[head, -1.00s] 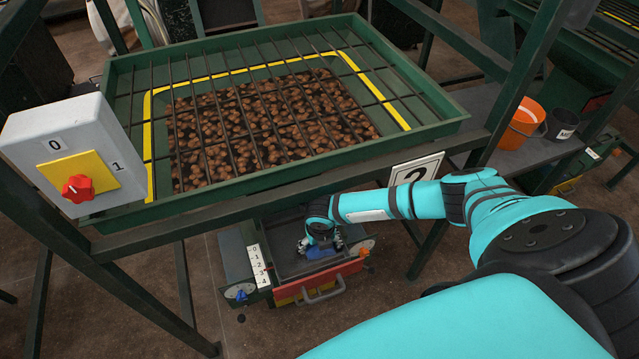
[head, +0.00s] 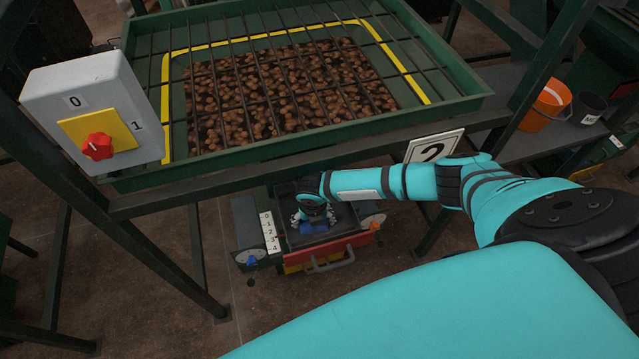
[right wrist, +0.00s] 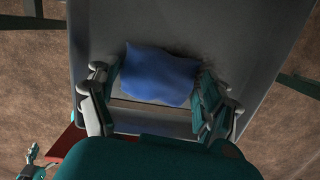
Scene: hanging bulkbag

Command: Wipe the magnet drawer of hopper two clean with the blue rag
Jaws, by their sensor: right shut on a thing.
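The magnet drawer (head: 345,219) of hopper two sits under the green hopper (head: 290,160), pulled out, with a red and yellow front and a grey handle (head: 330,263). My right gripper (head: 314,222) reaches down into the drawer and is shut on the blue rag (head: 316,228). In the right wrist view the rag (right wrist: 158,76) lies between the two fingers, over the grey drawer floor (right wrist: 215,35). Whether the rag touches the floor is hard to tell. My left gripper is not in view.
A switch box (head: 95,110) with a red knob stands at the left. A number 2 sign (head: 434,149) hangs on the frame above my right arm. Green frame legs (head: 200,270) flank the drawer. An orange bucket (head: 546,105) stands on a shelf at the right.

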